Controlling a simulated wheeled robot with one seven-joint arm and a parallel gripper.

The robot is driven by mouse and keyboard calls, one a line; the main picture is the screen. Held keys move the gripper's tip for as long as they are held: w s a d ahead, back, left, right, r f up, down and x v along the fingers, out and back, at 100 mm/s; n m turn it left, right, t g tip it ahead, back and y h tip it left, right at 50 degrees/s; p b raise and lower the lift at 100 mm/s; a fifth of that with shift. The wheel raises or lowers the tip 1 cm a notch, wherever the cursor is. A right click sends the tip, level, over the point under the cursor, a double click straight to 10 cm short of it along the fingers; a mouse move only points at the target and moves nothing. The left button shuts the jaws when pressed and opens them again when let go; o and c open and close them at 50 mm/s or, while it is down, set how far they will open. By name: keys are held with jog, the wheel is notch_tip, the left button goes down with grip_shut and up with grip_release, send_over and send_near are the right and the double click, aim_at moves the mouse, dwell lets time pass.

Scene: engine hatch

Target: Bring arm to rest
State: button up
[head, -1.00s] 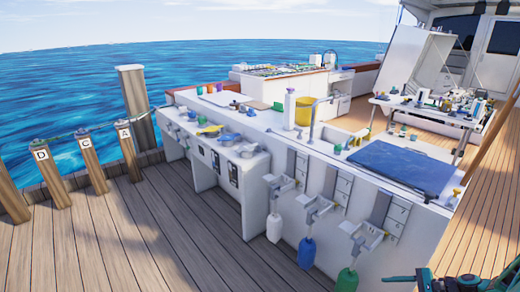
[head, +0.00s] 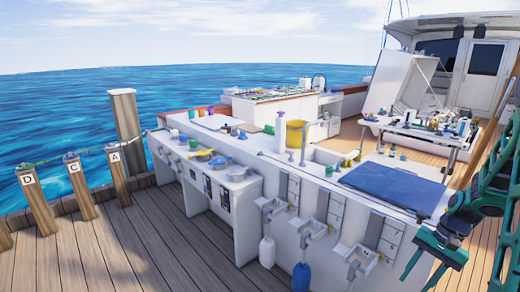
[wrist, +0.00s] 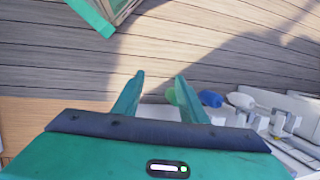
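My teal arm is folded at the right edge of the head view. My gripper (head: 424,268) hangs beside the white console's right end, over the wooden deck. In the wrist view my gripper (wrist: 159,78) points down, with its two teal fingers apart and nothing between them. Planks and a shadow lie below it.
The white console (head: 245,205) carries a blue mat (head: 395,186), a yellow bucket (head: 296,136) and small items. A blue float (head: 301,277) and a white float (head: 267,252) hang from its front. Posts marked D, C and A stand left. Open planks (head: 130,245) lie front left.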

jog(key=s+a+r+n+h, duration=0.1)
jog(key=s+a+r, duration=0.3)
jog(key=s+r, duration=0.4)
jog(key=s+a+r+n+h, duration=0.2)
jog(key=s+a+r+n, duration=0.1)
jog(key=s+r, duration=0.5)
jog(key=s+a, duration=0.1)
jog(key=s, duration=0.2)
jog(key=shift+s+a+r+h, duration=0.3)
jog(key=shift+s+r, duration=0.05)
jog(key=shift+w+f, duration=0.25)
jog(key=shift+w, duration=0.4)
